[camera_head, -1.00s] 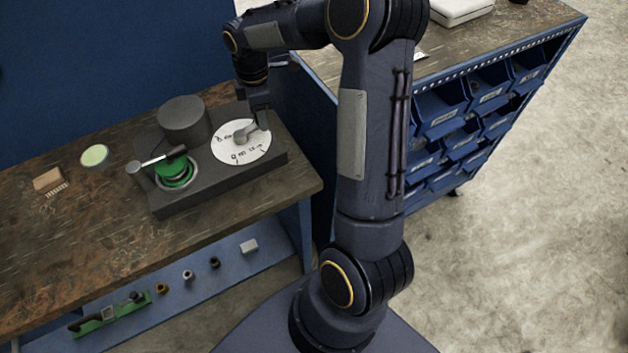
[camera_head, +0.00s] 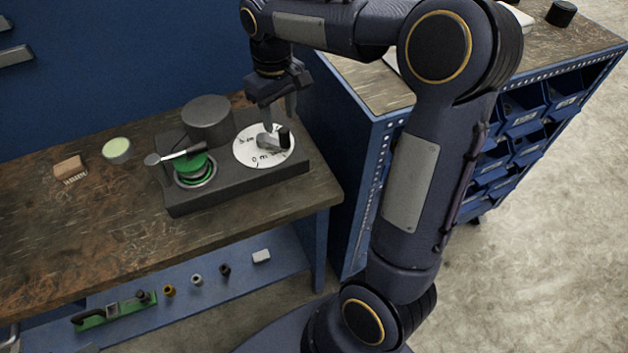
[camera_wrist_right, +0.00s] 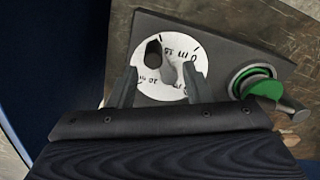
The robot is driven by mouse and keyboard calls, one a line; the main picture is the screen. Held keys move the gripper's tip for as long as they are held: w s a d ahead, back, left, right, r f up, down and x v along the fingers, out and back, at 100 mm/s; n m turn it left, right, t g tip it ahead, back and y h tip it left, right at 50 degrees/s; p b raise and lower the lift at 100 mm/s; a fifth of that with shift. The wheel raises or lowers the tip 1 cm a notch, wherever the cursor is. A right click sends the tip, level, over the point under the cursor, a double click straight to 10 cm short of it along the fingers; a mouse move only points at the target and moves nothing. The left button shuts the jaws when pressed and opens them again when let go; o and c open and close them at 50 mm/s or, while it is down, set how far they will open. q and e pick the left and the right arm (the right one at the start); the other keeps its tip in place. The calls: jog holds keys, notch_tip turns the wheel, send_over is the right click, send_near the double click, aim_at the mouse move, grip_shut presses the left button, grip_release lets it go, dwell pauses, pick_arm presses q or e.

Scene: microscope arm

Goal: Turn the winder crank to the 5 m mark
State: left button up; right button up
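The winder is a dark grey block (camera_head: 240,190) on the bench, with a round white dial (camera_head: 246,155) marked in metres. On the dial sits a grey crank with an upright black knob (camera_head: 285,138), at the dial's right side in the head view. The knob also shows in the right wrist view (camera_wrist_right: 153,53). The mark it points to is too small to tell. My right gripper (camera_head: 280,102) is above the dial, pointing down. In the right wrist view its fingers (camera_wrist_right: 160,72) are apart with nothing held between them. My left gripper is out of view.
A green spool (camera_head: 194,170) with a lever and a grey cylinder (camera_head: 208,120) stand on the same block. A pale green disc (camera_head: 117,150) and a small brown block (camera_head: 68,166) lie to the left. A blue bin cabinet (camera_head: 375,190) stands right of the bench.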

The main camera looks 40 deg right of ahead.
jog(key=shift+r, duration=0.95)
jog(key=s+a+f+m+t+y, duration=0.1)
jog(key=s+a+m+t+y, duration=0.1)
jog(key=s, duration=1.6)
jog(key=shift+s+a+f+t+y, duration=0.2)
jog(key=shift+s+a+t+y, duration=0.35)
jog(key=shift+a+t, duration=0.85)
jog(key=shift+w+a, duration=0.2)
jog(key=shift+c, duration=0.2)
